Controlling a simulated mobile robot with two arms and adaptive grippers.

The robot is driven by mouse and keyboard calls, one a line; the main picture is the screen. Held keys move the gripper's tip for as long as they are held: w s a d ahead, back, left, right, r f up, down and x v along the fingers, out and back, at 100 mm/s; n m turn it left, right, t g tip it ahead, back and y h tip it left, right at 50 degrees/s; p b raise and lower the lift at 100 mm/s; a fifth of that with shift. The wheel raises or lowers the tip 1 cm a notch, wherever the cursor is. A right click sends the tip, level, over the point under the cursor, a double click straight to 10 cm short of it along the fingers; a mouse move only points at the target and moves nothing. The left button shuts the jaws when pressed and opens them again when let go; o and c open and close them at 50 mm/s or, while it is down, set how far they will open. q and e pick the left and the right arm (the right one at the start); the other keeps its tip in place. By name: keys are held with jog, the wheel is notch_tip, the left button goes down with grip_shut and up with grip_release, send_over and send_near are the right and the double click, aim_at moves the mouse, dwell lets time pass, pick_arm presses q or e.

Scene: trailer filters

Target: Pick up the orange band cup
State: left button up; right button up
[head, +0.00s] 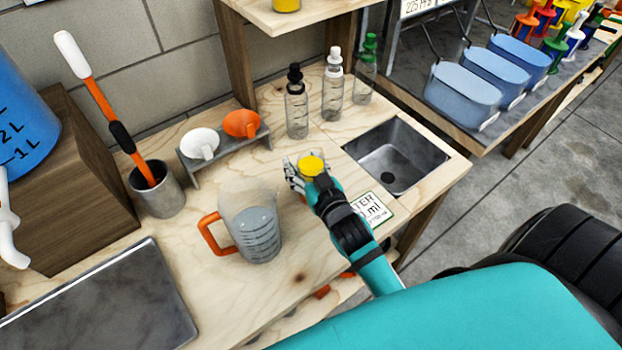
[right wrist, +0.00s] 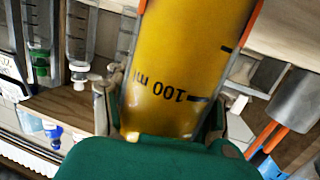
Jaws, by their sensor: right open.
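The orange band cup (head: 311,166) stands on the wooden bench left of the sink, and its yellow contents show from above. In the right wrist view the cup (right wrist: 185,70) fills the middle, with a "100 ml" mark and orange at its upper edges. My right gripper (head: 306,174) is open, with its fingers around the cup. In the right wrist view one finger is on each side of the cup; whether they touch it I cannot tell. The cup's lower part is hidden by my gripper in the head view. My left gripper is not in view.
A jug with an orange handle (head: 262,232) stands left of my right gripper. Dropper bottles (head: 297,112) stand behind it, and a sink (head: 385,162) is to the right. A rack with white and orange funnels (head: 228,148) is at the back left. Bare bench lies in front.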

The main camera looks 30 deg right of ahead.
grip_shut()
dwell(0.8)
